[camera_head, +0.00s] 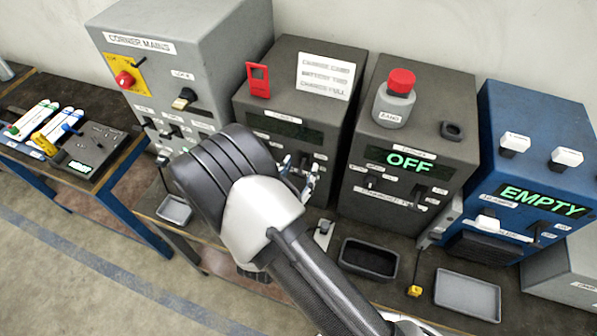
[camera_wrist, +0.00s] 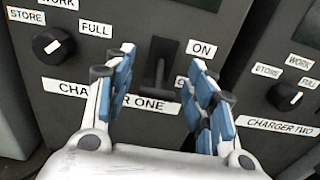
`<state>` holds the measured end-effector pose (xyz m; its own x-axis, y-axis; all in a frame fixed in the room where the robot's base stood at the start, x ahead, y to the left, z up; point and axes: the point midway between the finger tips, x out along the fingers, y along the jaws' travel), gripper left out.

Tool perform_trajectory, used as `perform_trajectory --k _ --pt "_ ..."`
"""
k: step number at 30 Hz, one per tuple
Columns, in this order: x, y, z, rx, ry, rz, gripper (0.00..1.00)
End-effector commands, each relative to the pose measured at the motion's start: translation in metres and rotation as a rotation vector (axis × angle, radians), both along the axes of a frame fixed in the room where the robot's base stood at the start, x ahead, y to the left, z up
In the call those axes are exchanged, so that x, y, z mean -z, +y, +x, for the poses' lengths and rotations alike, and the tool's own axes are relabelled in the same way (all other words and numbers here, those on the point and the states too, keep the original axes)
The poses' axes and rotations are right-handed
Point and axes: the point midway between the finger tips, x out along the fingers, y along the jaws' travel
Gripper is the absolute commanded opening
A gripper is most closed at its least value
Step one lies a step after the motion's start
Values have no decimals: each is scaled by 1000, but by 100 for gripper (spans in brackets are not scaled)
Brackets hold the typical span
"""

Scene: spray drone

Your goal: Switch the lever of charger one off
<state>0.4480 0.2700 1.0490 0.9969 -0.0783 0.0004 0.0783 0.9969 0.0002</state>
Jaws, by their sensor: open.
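The charger one label (camera_wrist: 150,106) is partly covered by the left finger.
Charger one's knob (camera_wrist: 53,46) is left of the lever. Charger two (camera_head: 437,136), showing OFF, stands close on the right. A grey mains box (camera_head: 205,55) is on the left, a blue EMPTY unit (camera_head: 510,105) farther right. A dark tray (camera_head: 345,256) lies in front.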

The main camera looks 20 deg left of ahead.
Motion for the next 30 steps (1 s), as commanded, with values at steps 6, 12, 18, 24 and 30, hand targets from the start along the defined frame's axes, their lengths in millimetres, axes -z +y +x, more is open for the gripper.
perform_trajectory --k 6,12,18,24,30 --pt "0 0 0 0 0 0 47" --pt "0 0 0 0 0 0 34" --pt "0 0 0 0 0 0 21" --pt "0 0 0 0 0 0 7" --pt "4 0 0 0 -18 -1 5"
